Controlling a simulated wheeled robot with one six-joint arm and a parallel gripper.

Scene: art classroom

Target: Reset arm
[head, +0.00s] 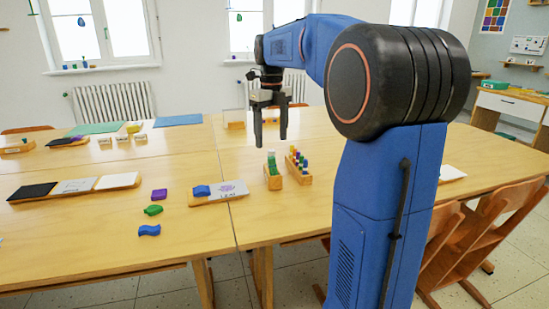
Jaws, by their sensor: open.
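My gripper (270,126) hangs at the end of my blue arm, pointing down above the wooden table (190,232). Its two black fingers are apart with nothing between them. The arm reaches out from my blue column on the right and bends down at the wrist. The gripper is clear of the table objects, above and behind a small wooden holder with green pieces (272,171).
A second holder with colourful pegs (297,165) stands beside the green one. A board with a blue piece (218,193), a purple block (159,194), a green piece (153,210) and a blue piece (149,230) lie to the left. Wooden chairs (480,235) stand at the right.

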